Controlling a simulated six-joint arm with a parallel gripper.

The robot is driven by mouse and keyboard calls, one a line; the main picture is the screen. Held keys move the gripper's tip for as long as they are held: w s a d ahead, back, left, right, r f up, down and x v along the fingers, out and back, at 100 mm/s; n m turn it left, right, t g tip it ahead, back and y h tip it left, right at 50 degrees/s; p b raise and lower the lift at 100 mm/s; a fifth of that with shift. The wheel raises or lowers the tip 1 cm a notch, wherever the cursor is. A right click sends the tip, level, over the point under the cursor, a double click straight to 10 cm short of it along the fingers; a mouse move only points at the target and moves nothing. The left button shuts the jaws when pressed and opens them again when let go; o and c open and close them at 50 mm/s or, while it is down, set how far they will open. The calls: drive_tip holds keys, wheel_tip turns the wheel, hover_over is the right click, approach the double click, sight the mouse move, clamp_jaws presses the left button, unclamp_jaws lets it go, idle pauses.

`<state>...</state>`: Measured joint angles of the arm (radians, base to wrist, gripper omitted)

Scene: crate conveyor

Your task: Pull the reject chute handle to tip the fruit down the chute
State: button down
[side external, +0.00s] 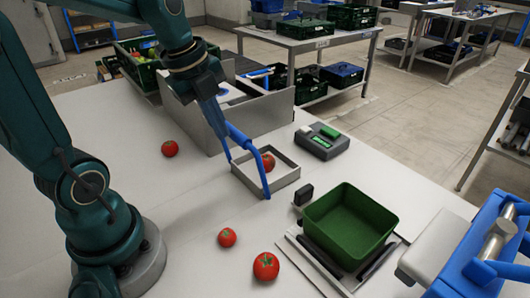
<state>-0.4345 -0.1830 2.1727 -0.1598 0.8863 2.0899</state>
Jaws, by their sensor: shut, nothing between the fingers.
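The fruit, a red tomato (268,162), lies in a shallow square grey tray (284,183) on the table. A bent blue handle (249,144) rises at the tray's left side and arches over to its front. My gripper (222,140) points down at the handle's left end, with its fingers closed and nothing between them. It overlaps the handle in the picture; I cannot tell whether they touch. A grey walled bin (268,113), perhaps the chute, stands just behind the tray, partly hidden by my arm.
Loose tomatoes lie at left (170,148) and front (227,237), (266,266). A green crate (377,201) sits on a grey plate at the right front. A grey device (322,143) stands behind it. A blue and grey machine (470,245) is at the right edge.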

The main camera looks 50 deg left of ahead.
drive_tip(key=w+f, duration=0.3)
drive_tip(key=w, duration=1.4)
idle(0.6)
idle(1.3)
drive_tip(key=s+r, duration=0.7)
drive_tip(key=r, duration=0.3)
idle(0.3)
drive_tip(key=shift+r, duration=0.1)
idle(0.9)
